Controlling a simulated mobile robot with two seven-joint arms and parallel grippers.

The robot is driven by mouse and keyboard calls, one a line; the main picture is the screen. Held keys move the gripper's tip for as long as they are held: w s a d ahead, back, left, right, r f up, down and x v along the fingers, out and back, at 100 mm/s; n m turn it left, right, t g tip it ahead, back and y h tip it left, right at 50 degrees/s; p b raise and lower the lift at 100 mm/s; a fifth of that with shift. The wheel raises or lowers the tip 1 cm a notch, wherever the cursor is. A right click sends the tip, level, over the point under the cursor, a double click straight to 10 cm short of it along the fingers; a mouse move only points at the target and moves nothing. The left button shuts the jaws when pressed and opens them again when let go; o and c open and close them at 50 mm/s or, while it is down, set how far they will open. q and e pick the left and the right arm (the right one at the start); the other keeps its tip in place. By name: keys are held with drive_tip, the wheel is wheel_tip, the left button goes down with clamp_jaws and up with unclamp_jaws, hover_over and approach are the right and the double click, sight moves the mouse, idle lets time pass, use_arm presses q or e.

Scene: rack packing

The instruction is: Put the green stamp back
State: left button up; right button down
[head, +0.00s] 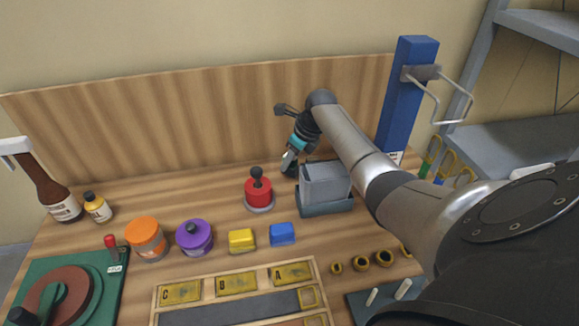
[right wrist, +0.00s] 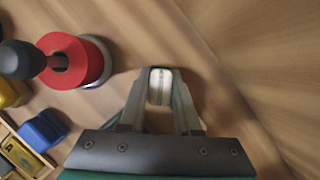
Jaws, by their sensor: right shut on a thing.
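My right gripper (head: 288,168) is low over the back of the workbench, between a red stamp and a grey bin. In the right wrist view its two fingers (right wrist: 160,88) are closed around a small pale thing (right wrist: 159,86), mostly hidden by them. I cannot make out a green stamp in either view, and cannot tell whether the pale thing is part of it. The red stamp (head: 258,193), with a black knob and a round grey base, stands left of the gripper; it also shows in the right wrist view (right wrist: 85,62). My left gripper is not in view.
The grey bin (head: 326,184) stands just right of the gripper. A wooden backboard (head: 200,115) rises behind. A blue post (head: 408,95) stands at right.

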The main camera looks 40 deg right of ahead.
drive_tip(key=shift+f, duration=0.75)
drive_tip(key=shift+f, duration=0.15)
drive_tip(key=c, duration=0.6)
unclamp_jaws()
drive_tip(key=p+v, duration=0.3)
drive_tip(key=v, duration=0.9)
drive_tip(key=shift+r, duration=0.25)
